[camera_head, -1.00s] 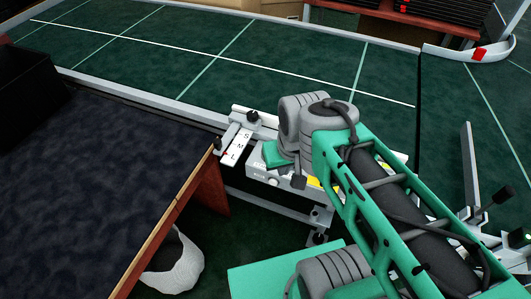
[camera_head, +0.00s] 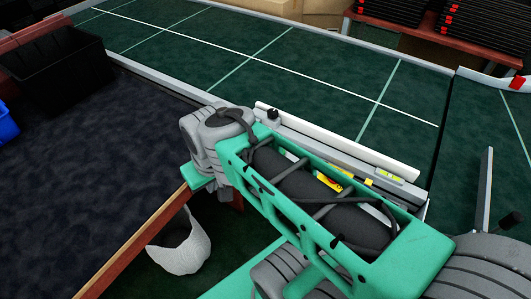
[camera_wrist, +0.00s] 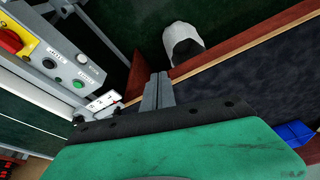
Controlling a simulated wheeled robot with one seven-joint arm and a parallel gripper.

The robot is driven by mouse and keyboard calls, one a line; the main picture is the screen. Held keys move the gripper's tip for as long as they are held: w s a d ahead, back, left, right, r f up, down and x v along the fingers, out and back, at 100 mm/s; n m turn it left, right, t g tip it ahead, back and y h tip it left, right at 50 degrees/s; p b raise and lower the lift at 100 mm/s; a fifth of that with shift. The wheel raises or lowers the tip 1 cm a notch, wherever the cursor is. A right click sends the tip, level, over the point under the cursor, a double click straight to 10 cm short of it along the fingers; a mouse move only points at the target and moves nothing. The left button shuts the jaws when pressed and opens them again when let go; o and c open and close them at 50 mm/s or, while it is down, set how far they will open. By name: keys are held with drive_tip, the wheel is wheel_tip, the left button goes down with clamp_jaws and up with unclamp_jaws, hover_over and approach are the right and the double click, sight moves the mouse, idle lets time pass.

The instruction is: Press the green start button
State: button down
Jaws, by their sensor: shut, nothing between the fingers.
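The green start button (camera_wrist: 79,84) shows in the wrist view on a grey control panel (camera_wrist: 60,68) at the upper left. A white button (camera_wrist: 82,59) and a dark knob (camera_wrist: 48,63) are on the same panel. My gripper (camera_wrist: 159,80) is shut and empty, its fingers to the right of the green button and apart from it. In the head view my arm covers most of the panel, and the button and my fingertips are hidden.
A red knob on a yellow plate (camera_wrist: 14,38) is near the panel. A dark-topped table (camera_head: 90,190) with a black crate (camera_head: 60,70) stands left. A white bin (camera_head: 180,248) is below its edge.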

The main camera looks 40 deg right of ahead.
drive_tip(key=shift+d, duration=0.1)
drive_tip(key=w+d+f+m+p, duration=0.1)
drive_tip(key=w+d+m+p, duration=0.2)
drive_tip(key=w+d+m, duration=0.5)
drive_tip(key=d+f+m+t+p, duration=0.2)
drive_tip(key=d+f+m+t, duration=0.1)
drive_tip(key=d+m, duration=0.6)
drive_tip(key=w+d+f+m+t+p, duration=0.1)
drive_tip(key=d+f+m+t, duration=0.2)
drive_tip(key=d+m, duration=0.7)
drive_tip(key=d, duration=0.4)
drive_tip(key=shift+w+d+f+p, duration=0.2)
drive_tip(key=shift+w+f+p, duration=0.1)
drive_tip(key=shift+p, duration=0.05)
wheel_tip(320, 180, down, 8)
drive_tip(key=b, duration=0.7)
drive_tip(key=shift+r, duration=0.1)
drive_tip(key=shift+f, duration=0.5)
